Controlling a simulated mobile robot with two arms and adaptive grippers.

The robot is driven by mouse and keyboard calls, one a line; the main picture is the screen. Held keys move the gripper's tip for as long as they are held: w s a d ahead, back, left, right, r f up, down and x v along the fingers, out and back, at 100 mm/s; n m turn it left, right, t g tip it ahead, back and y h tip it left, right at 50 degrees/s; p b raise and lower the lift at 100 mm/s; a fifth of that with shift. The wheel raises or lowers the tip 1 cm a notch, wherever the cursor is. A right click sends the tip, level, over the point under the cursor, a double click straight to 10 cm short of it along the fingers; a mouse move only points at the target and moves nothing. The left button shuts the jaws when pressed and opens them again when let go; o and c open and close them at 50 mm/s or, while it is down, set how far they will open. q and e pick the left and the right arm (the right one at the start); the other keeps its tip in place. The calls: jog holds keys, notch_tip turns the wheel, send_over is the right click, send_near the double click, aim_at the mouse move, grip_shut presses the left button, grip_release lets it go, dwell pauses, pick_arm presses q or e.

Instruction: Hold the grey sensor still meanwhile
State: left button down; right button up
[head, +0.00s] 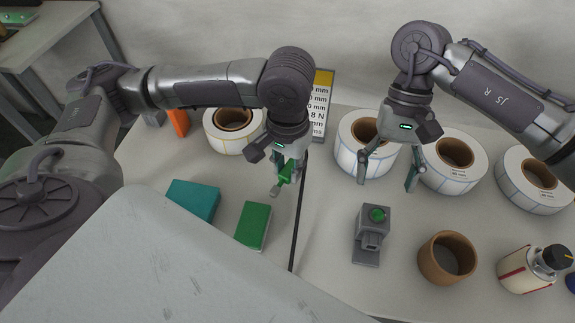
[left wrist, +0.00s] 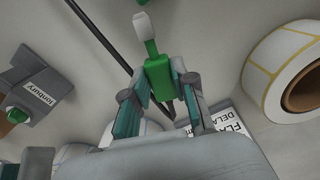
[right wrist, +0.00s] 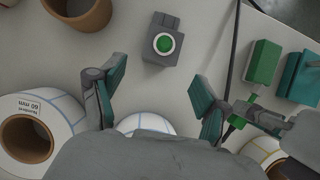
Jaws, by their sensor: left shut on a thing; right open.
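The grey sensor (head: 368,240), a small block with a round green top, stands upright on the table in the head view. It also shows in the right wrist view (right wrist: 163,52) and, with a name label, at the left of the left wrist view (left wrist: 38,82). My right gripper (head: 388,177) is open and empty, behind and above the sensor, apart from it. My left gripper (head: 284,168) is shut on a green tool with a pale tip (left wrist: 157,72), left of the sensor.
Label rolls (head: 357,158) line the back. A brown cup (head: 430,272) and a cream bottle (head: 520,274) stand right of the sensor. A green box (head: 253,225) and a teal box (head: 193,201) lie left. A thin black line (head: 298,218) crosses the table.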

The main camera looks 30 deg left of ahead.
aim_at(378, 206)
pick_arm(q)
jog(key=shift+w+a, duration=0.1)
jog(key=shift+w, duration=0.1)
pick_arm(e)
jog(key=shift+x, duration=3.95)
jog(key=shift+c, duration=0.2)
